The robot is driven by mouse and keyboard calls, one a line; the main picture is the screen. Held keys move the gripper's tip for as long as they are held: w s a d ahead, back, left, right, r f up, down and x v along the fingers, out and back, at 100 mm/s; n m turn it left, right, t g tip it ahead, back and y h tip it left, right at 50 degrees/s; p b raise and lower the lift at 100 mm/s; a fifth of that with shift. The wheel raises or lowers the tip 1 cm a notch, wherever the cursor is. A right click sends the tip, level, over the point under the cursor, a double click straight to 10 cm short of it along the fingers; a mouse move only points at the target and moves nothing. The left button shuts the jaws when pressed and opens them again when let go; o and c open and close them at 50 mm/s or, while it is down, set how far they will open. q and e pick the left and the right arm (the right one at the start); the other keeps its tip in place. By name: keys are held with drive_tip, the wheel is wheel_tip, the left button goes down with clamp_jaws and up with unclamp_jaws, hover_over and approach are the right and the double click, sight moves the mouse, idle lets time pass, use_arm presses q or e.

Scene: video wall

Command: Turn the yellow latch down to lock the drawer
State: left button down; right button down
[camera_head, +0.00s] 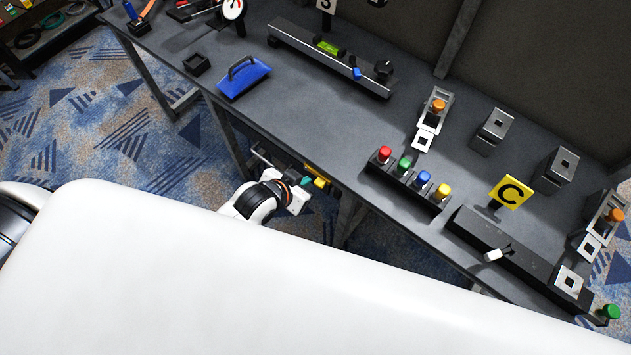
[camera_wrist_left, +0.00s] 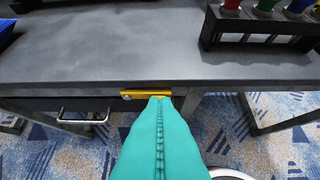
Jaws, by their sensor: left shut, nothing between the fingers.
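The yellow latch (camera_wrist_left: 135,94) lies about level on the table's front edge in the left wrist view, with a round pivot at its left end. It also shows as a small yellow piece in the head view (camera_head: 318,181). The drawer (camera_wrist_left: 55,104) is under the tabletop, left of the latch, with a metal handle (camera_wrist_left: 84,121). My left gripper (camera_wrist_left: 160,99) has its teal fingers shut and empty. Its tips are at the latch's right part and overlap its lower edge; I cannot tell whether they touch. The left gripper also shows in the head view (camera_head: 305,182). My right gripper is not in view.
A table leg stands below the edge near the latch. Open carpeted floor lies below.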

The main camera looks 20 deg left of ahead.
sight(321, 180)
use_arm(q)
drive_tip(key=x, duration=0.3)
drive_tip(key=s+f+x, duration=0.1)
drive_tip(key=x, duration=0.5)
drive_tip(key=shift+a+f, duration=0.2)
drive_tip(key=shift+f, duration=0.75)
drive_tip(key=shift+a, duration=0.15)
